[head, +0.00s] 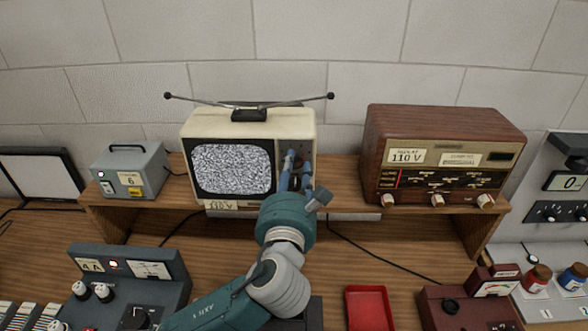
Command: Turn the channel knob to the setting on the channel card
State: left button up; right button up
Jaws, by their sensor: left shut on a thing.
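A cream television (250,124) with a static-filled screen (234,167) stands on the raised wooden shelf. Its dark control panel (306,149) is to the right of the screen. My left gripper (296,168) reaches up from below, its blue fingers shut on the channel knob on this panel; the gripper hides the knob, so its setting cannot be read. My right gripper is not in view.
A grey box with a "6" label (131,179) stands left of the television. A brown wooden radio (440,150) marked 110 V stands right. Below are a grey control console (130,262), a red tray (369,308) and a dark red meter box (470,310). Cables cross the bench.

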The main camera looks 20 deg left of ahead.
pick_arm(q)
jog(key=shift+a+r, duration=0.1)
jog(key=shift+r, duration=0.15)
jog(key=o, duration=0.9)
jog(key=shift+o, duration=1.4)
jog(key=shift+w+f, duration=0.2)
jog(key=shift+f, duration=0.05)
jog(key=v, duration=1.2)
